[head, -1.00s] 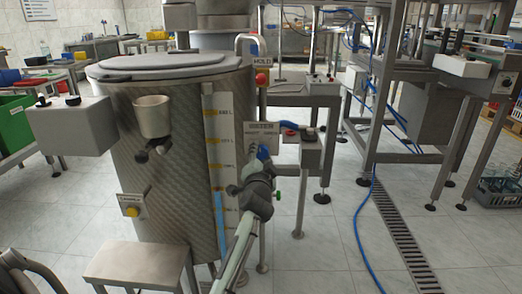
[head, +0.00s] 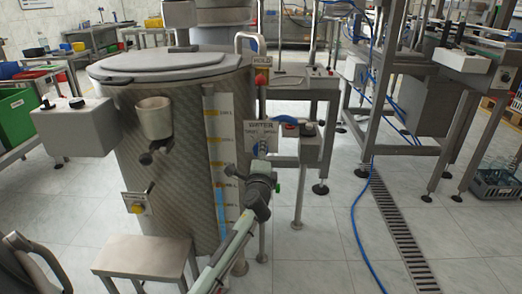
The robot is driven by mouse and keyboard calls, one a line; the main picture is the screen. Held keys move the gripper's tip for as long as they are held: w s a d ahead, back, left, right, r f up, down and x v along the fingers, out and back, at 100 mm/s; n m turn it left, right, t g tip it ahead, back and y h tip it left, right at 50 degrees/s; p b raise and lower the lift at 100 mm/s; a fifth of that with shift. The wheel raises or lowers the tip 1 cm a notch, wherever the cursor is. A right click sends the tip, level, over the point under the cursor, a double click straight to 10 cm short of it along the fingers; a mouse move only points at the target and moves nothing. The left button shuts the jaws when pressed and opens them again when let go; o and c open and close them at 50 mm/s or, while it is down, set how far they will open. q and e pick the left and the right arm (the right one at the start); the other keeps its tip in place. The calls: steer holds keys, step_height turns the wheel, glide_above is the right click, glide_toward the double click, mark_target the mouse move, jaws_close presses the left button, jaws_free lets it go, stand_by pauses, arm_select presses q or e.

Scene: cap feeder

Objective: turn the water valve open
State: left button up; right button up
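The water valve is a small blue handle (head: 261,144) on a pale panel marked WATER (head: 263,127), at the right side of a large steel tank (head: 175,190). My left arm comes up from the bottom, left of centre. Its dark gripper (head: 262,168) is just below the handle and appears apart from it. The gripper points away from me, so its fingers are largely hidden and their opening is unclear. The handle is small and partly blurred; I cannot tell its exact setting. A level gauge (head: 221,120) on the tank shows a blue column low down. My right gripper is not in view.
A steel stool (head: 145,256) stands in front of the tank. A grey control box (head: 75,127) juts out at its left. A blue hose (head: 357,225) and a drain grate (head: 397,225) lie on the floor to the right. A dark curved object (head: 35,265) is at lower left.

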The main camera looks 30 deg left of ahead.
arm_select(q)
steer(key=shift+r+m, duration=0.15)
steer(key=shift+m, duration=0.35)
steer(key=o, duration=1.2)
steer(key=shift+c, duration=0.2)
steer(key=v, duration=1.2)
steer(key=shift+a, duration=0.1)
